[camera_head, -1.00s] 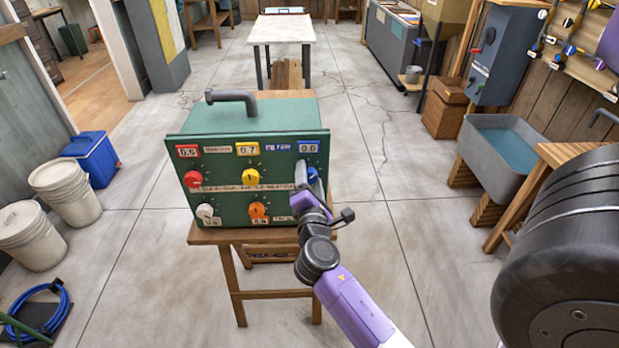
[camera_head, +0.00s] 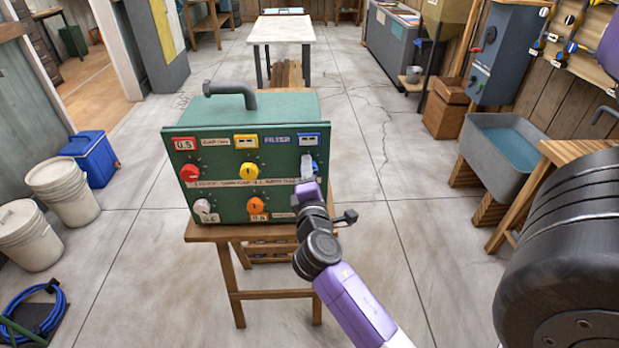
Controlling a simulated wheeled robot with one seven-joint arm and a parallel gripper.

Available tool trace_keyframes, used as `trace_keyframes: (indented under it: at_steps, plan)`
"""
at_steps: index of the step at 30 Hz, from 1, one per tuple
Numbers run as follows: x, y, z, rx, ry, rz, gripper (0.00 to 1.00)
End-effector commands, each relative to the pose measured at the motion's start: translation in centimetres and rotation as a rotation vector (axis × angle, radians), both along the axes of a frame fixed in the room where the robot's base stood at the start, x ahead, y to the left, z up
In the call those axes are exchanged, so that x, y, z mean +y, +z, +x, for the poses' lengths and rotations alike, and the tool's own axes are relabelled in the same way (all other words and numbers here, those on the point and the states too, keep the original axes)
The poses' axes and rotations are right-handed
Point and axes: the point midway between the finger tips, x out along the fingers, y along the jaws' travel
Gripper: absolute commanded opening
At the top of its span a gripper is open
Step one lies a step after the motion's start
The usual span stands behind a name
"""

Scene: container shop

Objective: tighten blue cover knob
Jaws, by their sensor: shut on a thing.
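A green box (camera_head: 236,222) with a grey top handle stands on a small wooden table (camera_head: 207,232). Its front panel carries red, yellow, white and orange knobs and small coloured displays. The blue-framed display (camera_head: 308,139) is at the panel's upper right. My gripper (camera_head: 307,172) is at the panel just below that display, shut on the blue knob (camera_head: 315,167). The gripper and wrist hide most of the knob, and only a little blue shows beside the fingers. The red knob (camera_head: 190,173), yellow knob (camera_head: 247,170) and orange knob (camera_head: 256,205) are clear of my gripper.
A grey sink (camera_head: 503,150) on wooden supports stands to the right. White buckets (camera_head: 62,190), a blue bin (camera_head: 92,160) and a coiled blue hose (camera_head: 35,308) are on the left. A white-topped table (camera_head: 280,30) is behind. Floor around the box's table is clear.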

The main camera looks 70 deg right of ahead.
Motion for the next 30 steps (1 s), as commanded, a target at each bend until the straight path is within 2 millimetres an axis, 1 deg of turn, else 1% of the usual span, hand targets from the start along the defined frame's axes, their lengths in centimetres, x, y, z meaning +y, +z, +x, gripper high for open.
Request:
trace_keyframes:
  at_steps: [1, 9, 15, 21, 30]
  plan:
    - [0.02, -0.44, -0.01, -0.037, -0.001, 0.014, 0.0]
    - [-0.01, -0.44, -0.04, -0.232, -0.001, 0.096, 0.0]
    - [0.0, -0.38, -0.04, -0.336, 0.0, 0.14, 0.0]
    - [0.0, -0.25, -0.06, -0.396, -0.001, 0.166, 0.0]
    - [-0.01, -0.2, -0.07, -0.417, -0.002, 0.177, 0.0]
